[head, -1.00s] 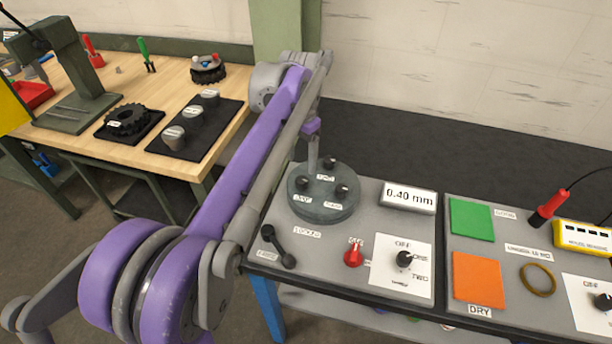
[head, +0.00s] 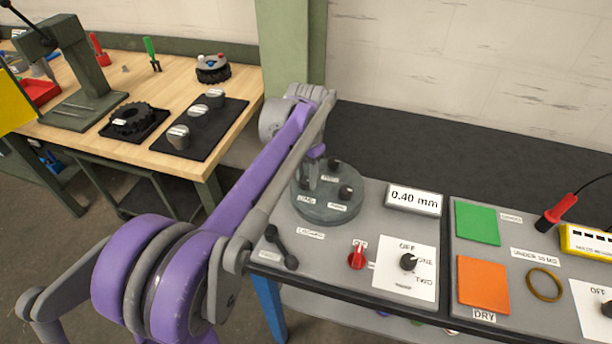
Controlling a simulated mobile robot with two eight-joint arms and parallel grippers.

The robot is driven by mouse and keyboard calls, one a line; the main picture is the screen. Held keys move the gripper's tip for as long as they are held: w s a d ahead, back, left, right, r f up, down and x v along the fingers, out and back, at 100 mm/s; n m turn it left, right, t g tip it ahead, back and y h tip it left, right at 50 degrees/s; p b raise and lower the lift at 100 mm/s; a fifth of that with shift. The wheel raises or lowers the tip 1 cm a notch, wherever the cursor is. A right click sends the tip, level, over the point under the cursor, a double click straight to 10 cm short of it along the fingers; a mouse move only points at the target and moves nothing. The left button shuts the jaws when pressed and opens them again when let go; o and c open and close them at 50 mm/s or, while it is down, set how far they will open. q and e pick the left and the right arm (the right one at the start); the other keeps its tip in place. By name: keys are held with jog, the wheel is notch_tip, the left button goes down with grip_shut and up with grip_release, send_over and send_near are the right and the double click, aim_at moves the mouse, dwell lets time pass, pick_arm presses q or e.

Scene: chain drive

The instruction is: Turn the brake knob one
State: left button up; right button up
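A black knob (head: 408,262) stands on a white plate (head: 402,284) marked OFF, ONE and TWO, on the grey panel at centre right. The plate's bottom label is too small to read, and I cannot tell surely where the knob points. A second black knob (head: 606,308), also by an OFF mark, is cut by the right edge. My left gripper (head: 309,183) points down over the left side of a round grey disc, up and left of the first knob. My own arm partly hides it, and its fingers are too small to judge. My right gripper is out of view.
The round disc (head: 335,208) carries several small black knobs. A black lever (head: 281,247), a red knob (head: 357,257) and a 0.40 mm display (head: 414,199) surround the white plate. Green (head: 477,222) and orange (head: 484,284) pads lie to its right. A wooden bench (head: 82,88) stands at left.

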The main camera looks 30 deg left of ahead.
pick_arm(q)
grip_shut()
jog(key=shift+n, duration=0.4)
jog(key=n, duration=0.3)
jog(key=shift+n+p, duration=0.4)
jog(key=shift+n, duration=1.6)
jog(key=o, duration=0.7)
grip_release()
